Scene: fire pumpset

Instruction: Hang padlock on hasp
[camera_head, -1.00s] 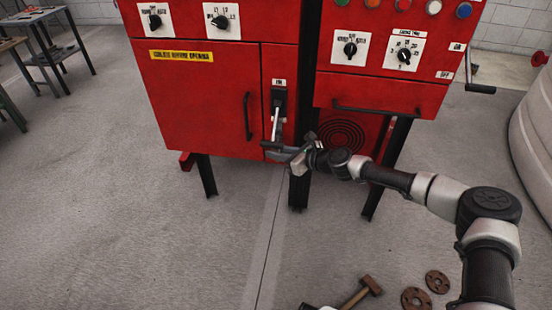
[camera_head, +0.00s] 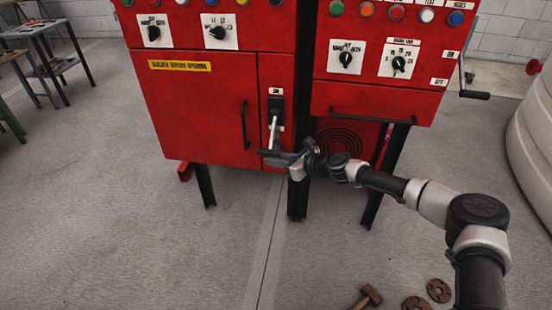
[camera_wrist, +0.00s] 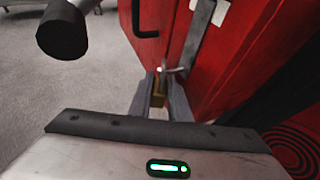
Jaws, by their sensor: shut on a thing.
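My gripper (camera_head: 272,157) is at the lower edge of the red cabinet, just below the grey lever (camera_head: 273,132) of its switch. In the wrist view my gripper (camera_wrist: 160,108) is shut on a small brass-coloured padlock (camera_wrist: 158,92). The padlock's upper end is close to a small light metal piece by the lower end of the lever (camera_wrist: 198,38). That piece may be the hasp, but it is too small to be sure. I cannot tell whether the shackle passes through it or touches it.
The red cabinet (camera_head: 210,110) stands on dark legs, with a black door handle (camera_head: 244,125) left of the lever. A right-hand panel carries a long bar handle (camera_head: 372,115). A hammer (camera_head: 370,296) and rusty flanges (camera_head: 438,290) lie on the floor.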

